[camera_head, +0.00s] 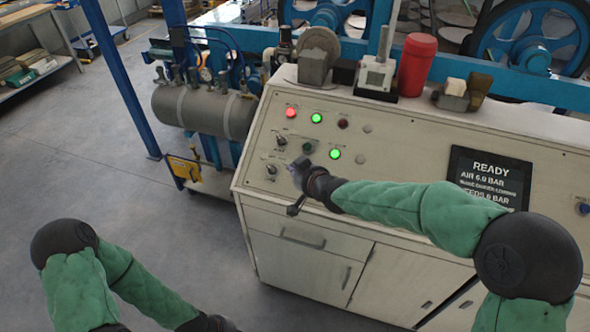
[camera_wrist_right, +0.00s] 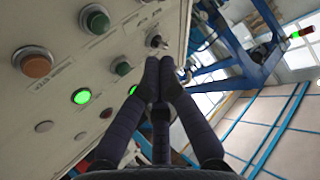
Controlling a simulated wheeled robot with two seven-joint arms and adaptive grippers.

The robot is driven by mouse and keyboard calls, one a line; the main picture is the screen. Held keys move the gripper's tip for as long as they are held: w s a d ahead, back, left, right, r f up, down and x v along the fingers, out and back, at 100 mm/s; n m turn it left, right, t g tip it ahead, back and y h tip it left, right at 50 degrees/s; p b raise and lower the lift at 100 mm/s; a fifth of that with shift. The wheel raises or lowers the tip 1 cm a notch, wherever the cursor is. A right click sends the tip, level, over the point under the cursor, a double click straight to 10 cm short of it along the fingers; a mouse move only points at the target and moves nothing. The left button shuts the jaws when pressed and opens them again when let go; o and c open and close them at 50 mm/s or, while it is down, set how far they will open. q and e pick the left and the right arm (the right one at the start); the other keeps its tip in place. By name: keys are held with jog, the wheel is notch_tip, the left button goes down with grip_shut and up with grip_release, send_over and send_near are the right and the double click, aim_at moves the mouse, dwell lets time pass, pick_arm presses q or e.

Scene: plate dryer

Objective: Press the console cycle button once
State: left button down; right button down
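The console (camera_head: 405,150) has a sloped cream panel with lit lamps, buttons and switches. A dark green button (camera_head: 308,147) sits on it, just above my right gripper (camera_head: 294,172). The right wrist view shows a large green button (camera_wrist_right: 96,19), an orange-red button (camera_wrist_right: 33,63) and another green button (camera_wrist_right: 123,68). Labels are too small to tell which is the cycle button. My right gripper's fingers (camera_wrist_right: 158,68) are together and empty, pointing near a toggle switch (camera_wrist_right: 156,41); contact cannot be told. My left arm is low at left; its gripper is out of view.
A red lamp (camera_head: 291,112) and green lamps (camera_head: 316,117) are lit. A black display (camera_head: 488,178) reads READY. A grey tank (camera_head: 205,110) and blue post (camera_head: 125,80) stand left. Open floor lies at left.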

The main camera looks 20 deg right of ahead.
jog(key=shift+w+r, duration=0.1)
jog(key=shift+r, duration=0.3)
jog(key=w+f+b, duration=0.1)
jog(key=f+b, duration=0.1)
jog(key=b, duration=0.1)
jog(key=w+d+f+b, duration=0.1)
jog(key=f+b, duration=0.1)
jog(key=b, duration=0.1)
jog(key=w+d+f+b, duration=0.1)
jog(key=f+b, duration=0.1)
jog(key=b, duration=0.1)
jog(key=shift+f, duration=0.2)
jog(key=shift+w+d+f+b, duration=0.2)
jog(key=shift+f+b, duration=0.15)
jog(key=shift+b, duration=0.3)
jog(key=shift+w+d+f+b, duration=0.15)
jog(key=shift+f+b, duration=0.15)
jog(key=shift+b, duration=0.3)
dwell(0.5)
jog(key=shift+w+f+b, duration=0.15)
jog(key=shift+f+b, duration=0.25)
jog(key=shift+b, duration=0.15)
